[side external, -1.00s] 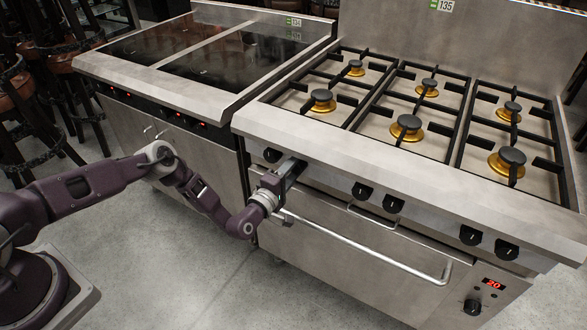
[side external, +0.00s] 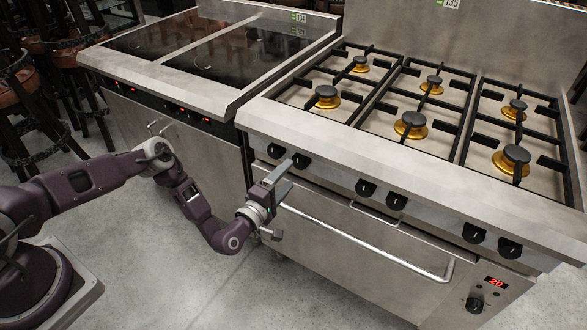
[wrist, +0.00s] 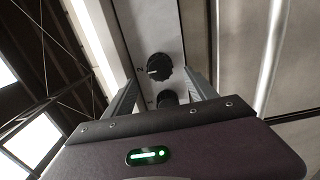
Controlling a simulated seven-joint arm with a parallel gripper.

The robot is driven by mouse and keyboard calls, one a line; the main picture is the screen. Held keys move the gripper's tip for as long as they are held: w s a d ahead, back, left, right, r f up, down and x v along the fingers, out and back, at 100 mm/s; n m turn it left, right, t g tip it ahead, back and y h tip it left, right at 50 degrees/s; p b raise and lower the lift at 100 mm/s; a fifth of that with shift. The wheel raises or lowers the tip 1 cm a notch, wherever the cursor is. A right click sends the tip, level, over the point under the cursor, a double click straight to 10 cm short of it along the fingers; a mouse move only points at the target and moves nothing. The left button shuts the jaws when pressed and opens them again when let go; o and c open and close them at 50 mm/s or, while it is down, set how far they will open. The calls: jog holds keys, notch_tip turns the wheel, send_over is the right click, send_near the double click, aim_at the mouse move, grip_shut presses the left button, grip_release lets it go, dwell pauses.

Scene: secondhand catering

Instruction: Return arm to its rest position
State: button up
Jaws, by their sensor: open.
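My gripper (side external: 287,178) hangs in front of the gas range (side external: 215,105), below and a little left of its leftmost knobs. Its two fingers are apart with nothing between them. A gap separates it from the range front. Two black knobs, the left one (side external: 276,150) and the one beside it (side external: 301,160), sit on the control strip. In the wrist view, my gripper (wrist: 163,92) faces the strip; one knob (wrist: 159,66) shows whole between the fingers. A second knob (wrist: 168,97) is partly hidden by the gripper body.
The oven door's long handle (side external: 370,243) sticks out right of my gripper. Several more knobs (side external: 366,188) line the strip to the right. A glass-topped cooker (side external: 240,55) stands left of the range. Open grey floor (side external: 190,275) lies below my arm.

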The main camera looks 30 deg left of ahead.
jog(key=shift+s, duration=0.4)
